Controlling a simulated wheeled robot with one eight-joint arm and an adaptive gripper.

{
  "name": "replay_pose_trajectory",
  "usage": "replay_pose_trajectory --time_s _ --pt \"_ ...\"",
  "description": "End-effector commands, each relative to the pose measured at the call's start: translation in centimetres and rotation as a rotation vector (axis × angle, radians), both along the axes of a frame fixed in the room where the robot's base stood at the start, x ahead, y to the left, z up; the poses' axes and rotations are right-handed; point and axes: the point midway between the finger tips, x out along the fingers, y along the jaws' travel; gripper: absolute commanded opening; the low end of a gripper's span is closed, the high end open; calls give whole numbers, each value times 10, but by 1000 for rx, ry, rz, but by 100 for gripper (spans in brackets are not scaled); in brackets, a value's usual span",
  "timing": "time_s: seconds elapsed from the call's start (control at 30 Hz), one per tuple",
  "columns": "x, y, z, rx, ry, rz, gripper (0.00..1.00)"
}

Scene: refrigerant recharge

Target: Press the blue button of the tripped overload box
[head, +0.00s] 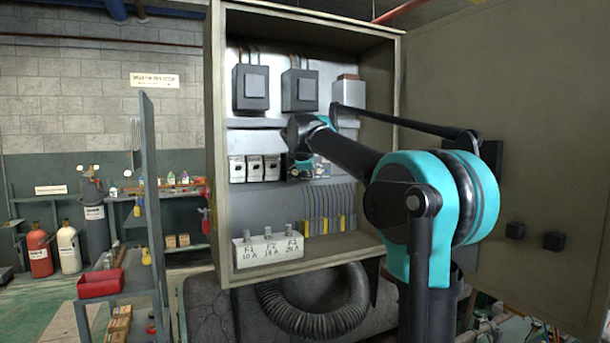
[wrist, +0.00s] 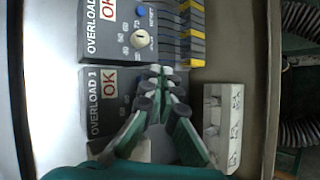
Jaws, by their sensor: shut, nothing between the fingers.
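My gripper (wrist: 162,72) is shut and empty, its fingertips over the right end of the dark box marked OVERLOAD 1 (wrist: 95,105) in the wrist view. Contact cannot be told. In the head view my gripper (head: 301,165) is inside the cabinet and largely covers the overload boxes (head: 325,168).
The open cabinet (head: 213,150) has its door (head: 540,130) swung right. Several white breakers (head: 254,168) sit left of my gripper. Yellow-tipped wires (head: 325,224) and a white fuse block (head: 268,250) lie below. A shelf with a red bin (head: 100,284) stands left.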

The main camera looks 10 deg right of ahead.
Motion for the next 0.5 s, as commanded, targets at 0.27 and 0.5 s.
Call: replay_pose_trajectory --time_s 0.27,0.5 --pt "-25 -8 0 0 0 0 0" --pt "-40 -13 0 0 0 0 0"
